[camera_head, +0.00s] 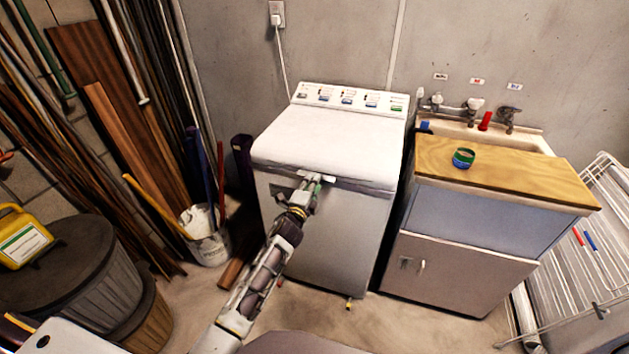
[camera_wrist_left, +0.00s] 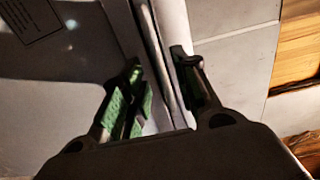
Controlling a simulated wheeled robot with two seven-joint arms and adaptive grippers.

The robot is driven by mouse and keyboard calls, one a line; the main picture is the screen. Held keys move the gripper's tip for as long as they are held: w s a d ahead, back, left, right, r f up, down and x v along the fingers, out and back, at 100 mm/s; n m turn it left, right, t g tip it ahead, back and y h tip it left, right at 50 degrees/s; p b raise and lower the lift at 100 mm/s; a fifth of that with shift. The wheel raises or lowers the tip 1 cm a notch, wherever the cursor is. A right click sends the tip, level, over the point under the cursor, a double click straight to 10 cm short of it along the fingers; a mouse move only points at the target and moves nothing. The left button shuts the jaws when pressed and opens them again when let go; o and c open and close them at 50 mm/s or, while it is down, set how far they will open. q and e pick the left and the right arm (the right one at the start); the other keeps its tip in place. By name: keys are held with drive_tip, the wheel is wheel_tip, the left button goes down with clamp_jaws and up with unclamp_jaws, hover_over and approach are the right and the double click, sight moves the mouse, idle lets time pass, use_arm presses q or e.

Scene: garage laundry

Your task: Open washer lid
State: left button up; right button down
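The white washer (camera_head: 320,235) stands against the back wall in the head view, its control panel along the top rear. Its lid (camera_head: 325,140) lies flat and closed. My left gripper (camera_head: 311,184) is at the middle of the lid's front edge, by a small pale tab. In the left wrist view, the left gripper's green-padded fingers (camera_wrist_left: 162,85) are spread apart, one on each side of a pale edge strip (camera_wrist_left: 170,55) of the washer. Contact with the strip is hard to tell. My right gripper is in neither view.
A sink cabinet with a wooden top (camera_head: 500,170) stands right of the washer, with a small green-and-blue tin (camera_head: 463,158) on it. A bucket (camera_head: 206,240) and leaning planks (camera_head: 120,130) are left. A drying rack (camera_head: 590,260) is far right. The floor in front is partly clear.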

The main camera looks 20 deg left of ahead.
use_arm(q)
drive_tip(key=w, duration=0.2)
drive_tip(key=shift+w, duration=0.35)
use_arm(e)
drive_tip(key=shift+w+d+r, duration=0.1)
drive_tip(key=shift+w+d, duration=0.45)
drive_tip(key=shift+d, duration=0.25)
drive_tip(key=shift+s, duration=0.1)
use_arm(q)
drive_tip(key=c, duration=0.6)
clamp_jaws()
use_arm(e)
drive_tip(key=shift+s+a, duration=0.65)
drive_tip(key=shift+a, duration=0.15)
